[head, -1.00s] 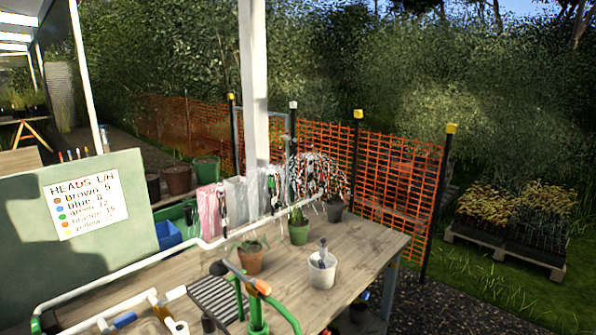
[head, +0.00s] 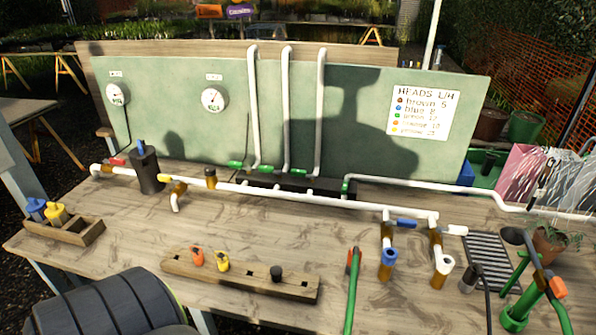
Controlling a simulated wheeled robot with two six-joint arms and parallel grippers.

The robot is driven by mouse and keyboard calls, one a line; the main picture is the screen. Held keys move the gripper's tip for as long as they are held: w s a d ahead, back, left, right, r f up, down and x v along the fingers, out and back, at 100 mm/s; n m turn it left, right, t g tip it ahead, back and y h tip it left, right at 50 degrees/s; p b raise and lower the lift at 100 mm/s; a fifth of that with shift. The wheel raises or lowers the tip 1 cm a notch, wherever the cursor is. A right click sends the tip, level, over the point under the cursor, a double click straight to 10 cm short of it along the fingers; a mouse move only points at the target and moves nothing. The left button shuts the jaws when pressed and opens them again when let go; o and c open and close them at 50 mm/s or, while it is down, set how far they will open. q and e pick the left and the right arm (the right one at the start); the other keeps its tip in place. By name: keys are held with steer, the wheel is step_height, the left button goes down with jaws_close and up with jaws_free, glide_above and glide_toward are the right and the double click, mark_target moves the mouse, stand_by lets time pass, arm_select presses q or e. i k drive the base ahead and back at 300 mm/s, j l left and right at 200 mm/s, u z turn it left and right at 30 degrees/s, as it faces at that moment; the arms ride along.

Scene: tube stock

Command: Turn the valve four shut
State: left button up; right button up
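No number marks are legible on the valves, so I cannot tell which is valve four. Small green handles sit at the manifold at the foot of the white risers: left (head: 235,166), middle (head: 267,169) and right (head: 300,170). Another green fitting (head: 345,187) is at the manifold's right end. A red handle (head: 117,161) is on the pipe at the left. A blue lever (head: 405,224) and a white lever (head: 457,230) are by the brass taps at the right. Neither gripper is in view.
A green board (head: 370,150) with gauges stands behind the wooden bench (head: 130,225). A wooden block (head: 240,278) with coloured pieces lies in front. A small wooden tray (head: 75,238) is at left. Green tubing with an orange grip (head: 557,287) is at right.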

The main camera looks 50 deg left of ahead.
mark_target(345, 181)
steer(key=u, duration=1.15)
steer(key=l+z, duration=0.15)
steer(key=l, duration=0.2)
steer(key=i+l+z, duration=0.2)
steer(key=l, duration=0.15)
steer(key=l+z, duration=0.15)
steer(key=l, duration=0.2)
